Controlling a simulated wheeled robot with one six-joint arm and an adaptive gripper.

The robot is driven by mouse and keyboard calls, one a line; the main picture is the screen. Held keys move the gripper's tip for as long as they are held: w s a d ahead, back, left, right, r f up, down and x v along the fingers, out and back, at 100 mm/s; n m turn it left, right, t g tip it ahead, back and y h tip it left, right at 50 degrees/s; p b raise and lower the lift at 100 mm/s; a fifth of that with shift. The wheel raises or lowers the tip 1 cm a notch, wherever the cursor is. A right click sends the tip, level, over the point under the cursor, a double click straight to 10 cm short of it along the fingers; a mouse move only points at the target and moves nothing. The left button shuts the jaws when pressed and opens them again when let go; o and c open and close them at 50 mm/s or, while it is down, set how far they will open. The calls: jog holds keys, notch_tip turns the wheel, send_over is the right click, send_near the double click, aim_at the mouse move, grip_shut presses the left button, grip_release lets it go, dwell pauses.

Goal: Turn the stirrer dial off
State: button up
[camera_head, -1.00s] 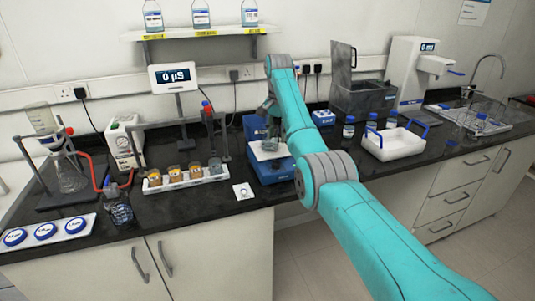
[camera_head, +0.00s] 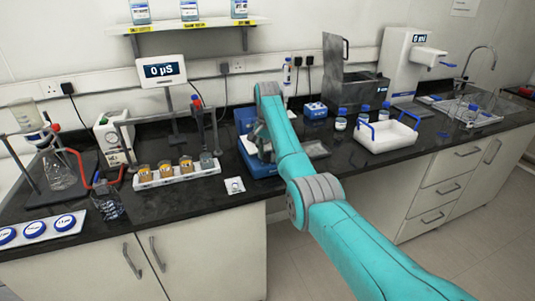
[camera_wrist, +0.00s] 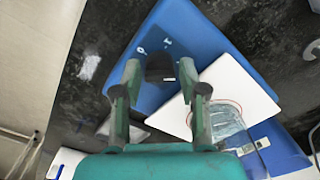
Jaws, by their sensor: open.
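The stirrer is a blue unit (camera_head: 258,165) on the black bench, partly hidden by my arm in the head view. In the wrist view its blue body (camera_wrist: 185,30) carries a white top plate (camera_wrist: 243,92) with a clear glass vessel (camera_wrist: 228,125).
A white tray with blue handles (camera_head: 385,138) and blue-capped bottles (camera_head: 341,122) stand to the right.

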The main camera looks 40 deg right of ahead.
grip_shut()
